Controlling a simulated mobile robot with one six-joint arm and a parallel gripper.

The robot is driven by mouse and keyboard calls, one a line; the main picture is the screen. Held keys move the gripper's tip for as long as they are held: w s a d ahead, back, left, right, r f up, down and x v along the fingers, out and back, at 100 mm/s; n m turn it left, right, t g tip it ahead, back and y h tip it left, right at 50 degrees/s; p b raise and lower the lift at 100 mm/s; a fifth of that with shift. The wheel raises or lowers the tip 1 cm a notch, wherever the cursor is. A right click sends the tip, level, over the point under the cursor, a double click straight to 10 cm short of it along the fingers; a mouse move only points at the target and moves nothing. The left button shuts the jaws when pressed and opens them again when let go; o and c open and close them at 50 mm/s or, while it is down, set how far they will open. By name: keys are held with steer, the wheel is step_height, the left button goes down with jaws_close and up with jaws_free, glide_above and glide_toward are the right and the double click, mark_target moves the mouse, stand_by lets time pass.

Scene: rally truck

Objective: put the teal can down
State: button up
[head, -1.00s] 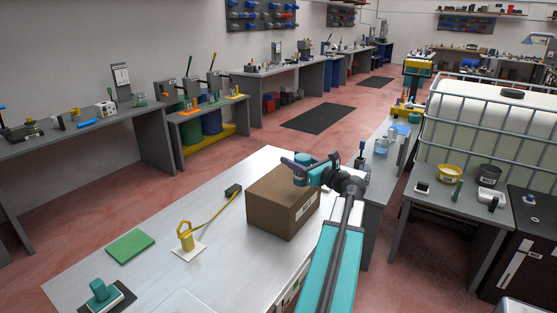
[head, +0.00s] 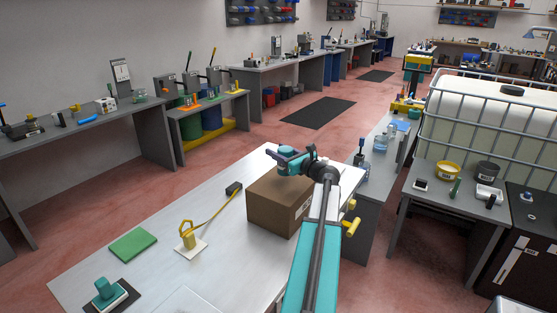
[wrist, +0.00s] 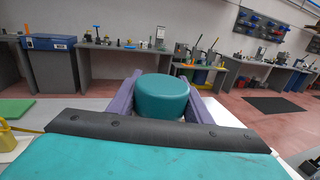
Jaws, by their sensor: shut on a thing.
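The teal can (wrist: 161,97) is held between the two purple fingers of my gripper (wrist: 160,108) in the wrist view. In the head view my gripper (head: 283,160) is shut on the teal can (head: 291,158), over the far end of the cardboard box (head: 275,212). Whether the can touches the box top cannot be told. The box stands on the light metal table (head: 215,275). The underside of the can is hidden.
A green pad (head: 133,245), a yellow padlock-like piece (head: 187,236) on a white card, and a teal block (head: 105,290) on a dark mat are on the table. A black piece (head: 234,188) lies left of the box. Bare table lies between them.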

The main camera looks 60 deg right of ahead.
steer(key=shift+f+p, duration=0.75)
steer(key=shift+f, duration=0.95)
steer(key=shift+f, duration=0.15)
steer(key=o, duration=1.3)
steer(key=shift+c, duration=0.2)
steer(key=shift+r, duration=0.2)
steer(key=shift+s+a+f, duration=0.1)
steer(key=shift+s, duration=0.15)
steer(key=b+v, duration=0.3)
steer(key=v, duration=0.8)
steer(key=shift+s, duration=0.25)
